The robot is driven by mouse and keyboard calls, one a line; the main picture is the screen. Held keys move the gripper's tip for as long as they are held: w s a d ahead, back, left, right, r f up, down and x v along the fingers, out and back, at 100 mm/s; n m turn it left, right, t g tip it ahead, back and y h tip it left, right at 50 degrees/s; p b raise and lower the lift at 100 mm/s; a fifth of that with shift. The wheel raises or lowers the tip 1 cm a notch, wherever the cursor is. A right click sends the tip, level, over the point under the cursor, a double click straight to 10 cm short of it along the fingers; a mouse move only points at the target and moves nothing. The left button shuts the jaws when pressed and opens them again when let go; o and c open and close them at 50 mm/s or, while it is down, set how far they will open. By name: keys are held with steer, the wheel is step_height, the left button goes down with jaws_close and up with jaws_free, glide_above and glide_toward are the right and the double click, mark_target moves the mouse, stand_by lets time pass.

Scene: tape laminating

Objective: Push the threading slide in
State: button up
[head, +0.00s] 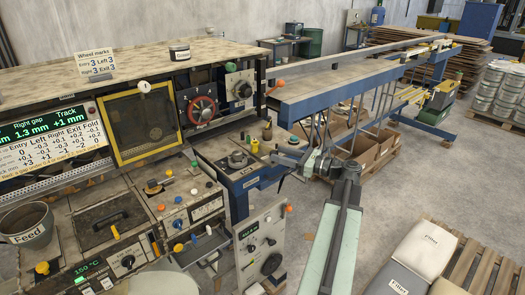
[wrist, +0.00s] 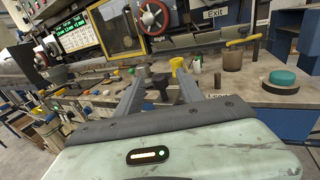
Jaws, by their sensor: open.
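My gripper (head: 290,160) is open and empty at the right end of the machine bench in the head view. In the wrist view its two fingers (wrist: 160,88) reach forward over the bench, apart from each other. A black knob (wrist: 157,82) shows between them; I cannot tell whether they touch it. A black round knob (head: 238,158) on a grey plate stands left of the gripper in the head view. No part in view is labelled as the threading slide, and I cannot tell which part it is.
A yellow cup (wrist: 177,65), a brown cylinder (wrist: 232,60) and a teal-topped round part (wrist: 282,80) stand on the bench near the fingers. A red handwheel (head: 201,110) is on the machine front. The long blue-framed table (head: 330,90) runs behind.

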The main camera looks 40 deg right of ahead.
mark_target(266, 161)
steer(key=x, duration=0.6)
steer(key=shift+w+a, duration=0.1)
steer(key=shift+w, duration=0.05)
jaws_close()
stand_by(1.1)
